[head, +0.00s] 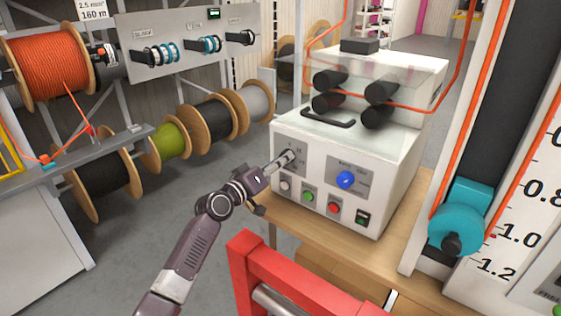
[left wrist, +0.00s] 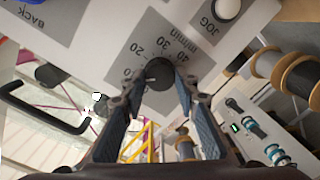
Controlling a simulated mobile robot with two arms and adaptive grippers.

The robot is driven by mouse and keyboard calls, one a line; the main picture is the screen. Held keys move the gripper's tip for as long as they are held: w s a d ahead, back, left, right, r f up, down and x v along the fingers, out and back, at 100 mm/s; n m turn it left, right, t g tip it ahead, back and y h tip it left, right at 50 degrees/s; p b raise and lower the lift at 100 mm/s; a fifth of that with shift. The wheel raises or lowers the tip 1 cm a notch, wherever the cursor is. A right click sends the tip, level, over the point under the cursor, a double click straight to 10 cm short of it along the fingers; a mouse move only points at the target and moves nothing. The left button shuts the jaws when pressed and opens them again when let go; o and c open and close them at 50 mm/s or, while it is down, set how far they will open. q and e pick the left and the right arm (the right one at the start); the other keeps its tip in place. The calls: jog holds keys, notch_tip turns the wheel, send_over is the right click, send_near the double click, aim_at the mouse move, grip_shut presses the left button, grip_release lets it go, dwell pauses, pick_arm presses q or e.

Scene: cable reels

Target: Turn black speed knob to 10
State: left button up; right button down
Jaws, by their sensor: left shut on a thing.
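The black speed knob (left wrist: 159,77) sits on a grey dial plate on the front of the white machine (head: 330,150). In the left wrist view the dial shows 20, 30, 40 and "m/min"; the lower numbers are small. A light mark shows on the knob's left side, but its exact reading is unclear. My left gripper (head: 284,160) reaches the upper left of the machine's front panel. In the left wrist view its fingertips (left wrist: 158,86) are closed on both sides of the knob. In the head view the fingers mostly hide the knob. My right gripper is not in view.
A blue knob (head: 346,180), a green button (head: 308,196) and a red button (head: 334,208) are close by on the panel. A red frame (head: 290,280) stands in front. Cable reels (head: 210,125) line the left; a teal wheel (head: 458,228) is at right.

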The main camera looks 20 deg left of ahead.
pick_arm(q)
jog(key=o, duration=1.1)
jog(key=shift+o, duration=0.2)
jog(key=shift+s, duration=0.1)
jog(key=v, duration=1.1)
jog(key=shift+s, duration=0.4)
jog(key=shift+a+f, duration=0.1)
